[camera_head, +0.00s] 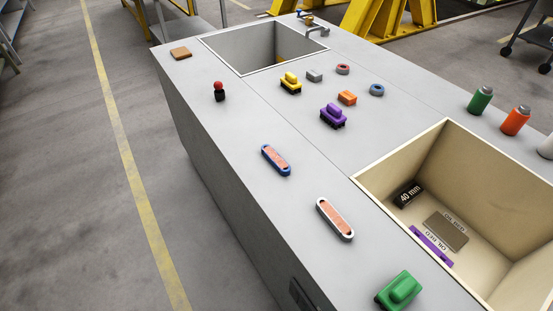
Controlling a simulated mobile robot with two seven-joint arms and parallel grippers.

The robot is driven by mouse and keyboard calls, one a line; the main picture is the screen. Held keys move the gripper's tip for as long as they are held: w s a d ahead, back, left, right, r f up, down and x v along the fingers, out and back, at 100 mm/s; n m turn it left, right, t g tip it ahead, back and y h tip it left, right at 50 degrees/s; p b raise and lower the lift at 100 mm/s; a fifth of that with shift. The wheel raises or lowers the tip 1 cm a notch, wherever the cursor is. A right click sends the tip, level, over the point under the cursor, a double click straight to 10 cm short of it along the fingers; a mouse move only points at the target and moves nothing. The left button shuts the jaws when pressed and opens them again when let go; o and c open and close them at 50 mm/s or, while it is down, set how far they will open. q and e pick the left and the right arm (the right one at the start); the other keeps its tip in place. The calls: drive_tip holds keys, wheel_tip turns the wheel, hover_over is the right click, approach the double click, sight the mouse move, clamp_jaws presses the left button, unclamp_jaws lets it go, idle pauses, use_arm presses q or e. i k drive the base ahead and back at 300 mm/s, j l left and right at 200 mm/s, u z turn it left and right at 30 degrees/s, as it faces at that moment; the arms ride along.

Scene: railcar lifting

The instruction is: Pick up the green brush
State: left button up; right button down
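The green brush (399,291) sits on the grey worktop near the bottom edge of the head view, in front of the wooden-walled bin. It has a rounded grip on a blocky base, and nothing visible covers it. Neither of my grippers shows in the head view.
The bin (470,137) holds a black "40 mm" block and labelled plates. A white-rimmed strip (335,219), a blue-rimmed strip (275,160), a purple brush (333,115) and a yellow brush (290,83) lie farther back. Green (480,100) and orange (515,121) bottles stand at right.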

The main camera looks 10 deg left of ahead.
sight(396, 295)
drive_tip(key=z, duration=0.4)
drive_tip(key=k+z, duration=0.15)
drive_tip(key=z, duration=0.2)
drive_tip(key=l+z, duration=0.1)
drive_tip(key=z, duration=0.3)
drive_tip(key=k, duration=0.05)
